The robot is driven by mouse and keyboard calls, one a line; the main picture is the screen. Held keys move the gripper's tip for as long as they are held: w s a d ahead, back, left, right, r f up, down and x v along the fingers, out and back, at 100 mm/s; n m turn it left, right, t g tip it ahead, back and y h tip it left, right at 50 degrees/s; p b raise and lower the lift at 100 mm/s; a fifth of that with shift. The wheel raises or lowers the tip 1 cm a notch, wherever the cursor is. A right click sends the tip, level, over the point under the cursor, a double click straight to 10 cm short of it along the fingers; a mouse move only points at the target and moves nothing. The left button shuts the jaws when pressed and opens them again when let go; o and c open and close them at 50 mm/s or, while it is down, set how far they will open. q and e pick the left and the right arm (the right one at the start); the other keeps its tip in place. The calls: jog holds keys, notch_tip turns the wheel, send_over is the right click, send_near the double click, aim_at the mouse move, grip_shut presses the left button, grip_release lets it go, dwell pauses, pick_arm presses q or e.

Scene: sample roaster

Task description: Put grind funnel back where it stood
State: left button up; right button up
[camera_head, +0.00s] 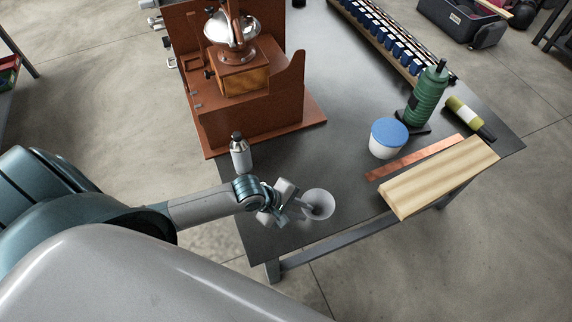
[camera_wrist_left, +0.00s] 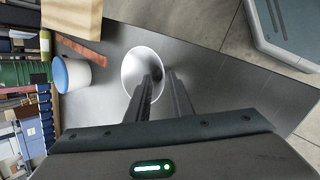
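The grind funnel (camera_head: 319,204) is a light grey cone near the front edge of the dark table, its wide mouth facing up. It also shows in the left wrist view (camera_wrist_left: 136,67). My left gripper (camera_head: 301,208) is at the funnel's left side in the head view. In the left wrist view its two fingers (camera_wrist_left: 163,80) have a gap between them; one overlaps the funnel's mouth and the other lies just outside the rim. Whether they touch it I cannot tell. The funnel's lower part is hidden. My right gripper is not in view.
A silver bottle (camera_head: 240,152) stands close behind my left wrist. A brown stand with a grinder (camera_head: 243,75) is behind it. To the right are a blue-lidded tub (camera_head: 387,139), a copper strip (camera_head: 415,157), a wooden board (camera_head: 440,178) and a green bottle (camera_head: 427,95). The table between is clear.

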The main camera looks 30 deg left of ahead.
pick_arm(q)
jog(key=v, duration=0.9)
jog(key=shift+b, duration=0.45)
jog(key=shift+r, duration=0.15)
jog(key=shift+s, duration=0.1)
